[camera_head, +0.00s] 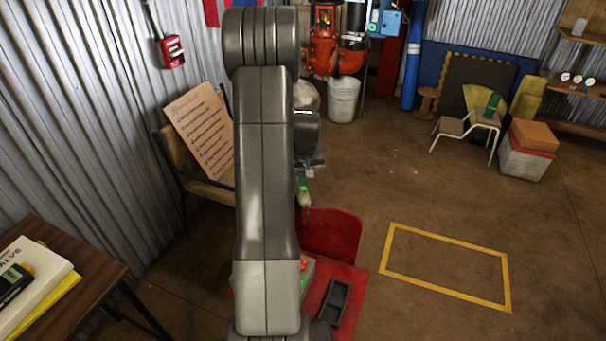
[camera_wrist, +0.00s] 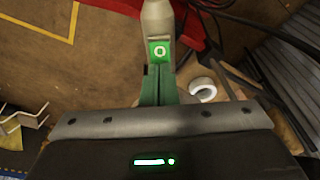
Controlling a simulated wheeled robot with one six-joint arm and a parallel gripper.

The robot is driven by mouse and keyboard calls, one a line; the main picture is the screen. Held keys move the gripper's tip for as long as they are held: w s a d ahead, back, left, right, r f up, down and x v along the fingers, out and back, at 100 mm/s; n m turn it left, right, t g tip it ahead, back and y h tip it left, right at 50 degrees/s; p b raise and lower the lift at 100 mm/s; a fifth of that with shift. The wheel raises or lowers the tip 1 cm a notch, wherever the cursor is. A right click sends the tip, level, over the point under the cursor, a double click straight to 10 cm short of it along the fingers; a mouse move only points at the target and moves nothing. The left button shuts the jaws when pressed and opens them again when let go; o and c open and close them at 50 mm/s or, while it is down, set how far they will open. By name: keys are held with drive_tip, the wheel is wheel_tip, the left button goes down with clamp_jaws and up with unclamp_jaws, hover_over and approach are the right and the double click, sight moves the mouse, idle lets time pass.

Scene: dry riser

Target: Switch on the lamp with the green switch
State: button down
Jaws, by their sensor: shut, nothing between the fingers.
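My gripper (camera_wrist: 157,72) has dark green fingers, shut together with nothing between them. In the wrist view a pale, narrow body, likely the lamp (camera_wrist: 157,14), lies just beyond the fingertips. A bright green square switch with a white ring mark (camera_wrist: 159,51) sits on its near end, right at the fingertips; I cannot tell if they touch. In the head view my gripper (camera_head: 303,187) hangs over the red cart, partly beside my arm, with the pale body (camera_head: 305,201) just below it. No light from the lamp is visible.
The red cart (camera_head: 352,275) holds a black tray (camera_head: 335,301) and a box with red and green buttons, partly hidden by my arm. A bench with a paper board (camera_head: 201,130) stands left. A wooden table (camera_head: 92,262) is nearer left.

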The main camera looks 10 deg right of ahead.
sight(304, 188)
drive_tip(key=shift+p, duration=0.3)
drive_tip(key=shift+w+f+g, duration=0.1)
drive_tip(key=shift+w+g, duration=0.05)
drive_tip(key=shift+g, duration=0.25)
drive_tip(key=shift+w+f, duration=0.1)
drive_tip(key=shift+f, duration=0.3)
drive_tip(key=shift+s+a+f+g, duration=0.1)
drive_tip(key=shift+s+g, duration=0.15)
drive_tip(key=shift+g, duration=0.05)
drive_tip(key=shift+s+f, duration=0.15)
drive_tip(key=shift+s, duration=0.45)
wheel_tip(304, 188, up, 15)
drive_tip(key=p, duration=0.2)
